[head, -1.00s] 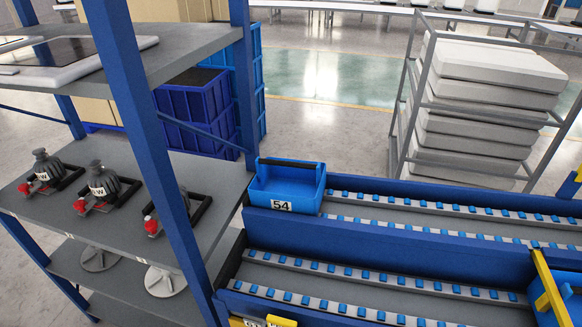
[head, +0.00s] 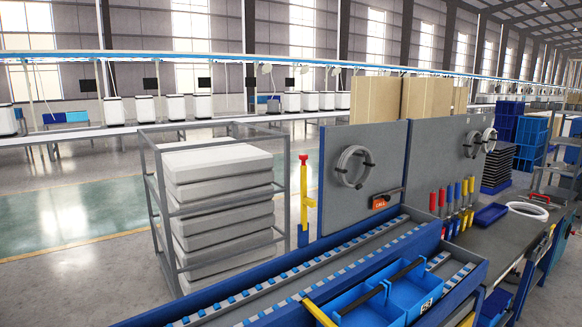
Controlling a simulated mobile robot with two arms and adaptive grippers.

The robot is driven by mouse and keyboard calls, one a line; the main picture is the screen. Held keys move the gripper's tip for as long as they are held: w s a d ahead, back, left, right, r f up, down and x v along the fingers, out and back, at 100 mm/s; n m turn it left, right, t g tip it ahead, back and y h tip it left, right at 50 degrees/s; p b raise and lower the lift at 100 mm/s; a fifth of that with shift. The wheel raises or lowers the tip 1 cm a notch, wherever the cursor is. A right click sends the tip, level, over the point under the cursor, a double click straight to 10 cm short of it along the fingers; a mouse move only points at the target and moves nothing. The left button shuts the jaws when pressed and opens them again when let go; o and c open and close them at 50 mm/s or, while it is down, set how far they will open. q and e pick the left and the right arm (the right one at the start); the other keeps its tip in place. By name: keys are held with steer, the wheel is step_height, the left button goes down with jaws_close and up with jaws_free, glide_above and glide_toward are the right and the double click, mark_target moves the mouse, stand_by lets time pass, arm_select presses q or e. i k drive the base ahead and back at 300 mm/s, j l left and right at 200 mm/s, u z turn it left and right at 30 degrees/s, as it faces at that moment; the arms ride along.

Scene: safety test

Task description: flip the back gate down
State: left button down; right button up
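A yellow upright bar with a red tip (head: 304,185) stands in a blue bracket behind the blue roller rack (head: 285,265). It may be the back gate; I cannot tell for sure. A second yellow bar (head: 319,313) slants at the bottom edge beside a blue bin (head: 362,308), and its lower part is cut off. Another blue bin (head: 409,290) with a white label sits to its right on the rack. Neither of my grippers is in view.
A grey metal cage (head: 283,185) with stacked light grey slabs stands left of the yellow upright bar. A grey panel with a coiled hose (head: 336,150) rises to its right. A workbench (head: 497,238) with colored-handled tools is further right. Open floor (head: 75,275) lies at left.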

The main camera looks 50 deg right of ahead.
mark_target(306, 202)
steer(key=z, duration=1.55)
steer(key=i+l, duration=0.15)
steer(key=l, duration=0.2)
steer(key=i+l, duration=0.35)
steer(key=l, duration=0.3)
steer(key=u, duration=1.7)
